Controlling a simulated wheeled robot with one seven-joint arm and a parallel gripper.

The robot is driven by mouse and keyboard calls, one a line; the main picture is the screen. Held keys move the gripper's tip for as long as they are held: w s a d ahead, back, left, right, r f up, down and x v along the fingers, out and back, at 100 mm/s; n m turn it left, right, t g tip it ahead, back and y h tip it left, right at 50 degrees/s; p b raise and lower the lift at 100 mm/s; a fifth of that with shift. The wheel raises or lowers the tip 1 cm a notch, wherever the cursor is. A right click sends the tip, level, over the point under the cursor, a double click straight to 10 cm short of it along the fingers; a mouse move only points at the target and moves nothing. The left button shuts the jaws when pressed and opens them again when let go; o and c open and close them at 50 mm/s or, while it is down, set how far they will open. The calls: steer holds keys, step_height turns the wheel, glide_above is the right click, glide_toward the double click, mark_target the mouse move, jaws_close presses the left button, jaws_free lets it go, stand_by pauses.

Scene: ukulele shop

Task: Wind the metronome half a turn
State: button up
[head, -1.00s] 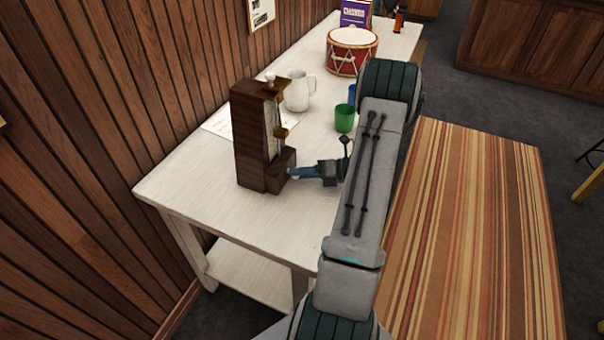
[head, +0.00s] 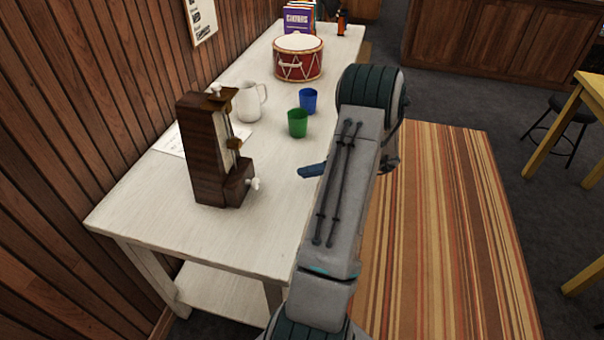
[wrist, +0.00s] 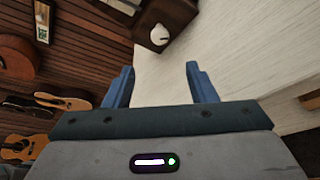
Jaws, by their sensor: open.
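The metronome (head: 209,150) is a dark brown wooden case standing upright on the white table, near its front left end. A small pale winding key (head: 255,184) sticks out of its lower right side. In the wrist view, the key (wrist: 159,36) shows at the top, beyond the fingertips, with part of the metronome (wrist: 168,18) around it. My gripper (wrist: 158,72) has its two blue fingers spread, with nothing between them. In the head view a blue finger (head: 311,170) shows right of the key, apart from it; my arm hides the rest of the gripper.
The white table (head: 160,220) runs along the plank wall. Behind the metronome are a white pitcher (head: 250,103), a green cup (head: 298,123), a blue cup (head: 308,100) and a red drum (head: 298,58). A sheet of paper (head: 172,141) lies beside the metronome. Bare tabletop separates key and gripper.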

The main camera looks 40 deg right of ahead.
mark_target(258, 182)
steer(key=shift+s+a+r+n+t+h+p, duration=0.2)
steer(key=shift+a+r+n+t+h+p, duration=0.25)
steer(key=shift+r+n+h+p, duration=0.35)
steer(key=w+a+f+n+h+p, duration=0.1)
steer(key=w+a, duration=0.2)
steer(key=w+a+f+n+h+p, duration=0.1)
steer(key=w+a+f+n+p, duration=0.1)
steer(key=w+a, duration=0.1)
steer(key=w+a+f+n+t+h+p, duration=0.1)
steer(key=w+a+n+p, duration=0.1)
steer(key=w+a, duration=0.1)
steer(key=shift+w+a+f, duration=0.1)
steer(key=shift+a+f, duration=0.1)
steer(key=shift+a, duration=0.1)
steer(key=shift+g, duration=0.25)
steer(key=c, duration=0.9)
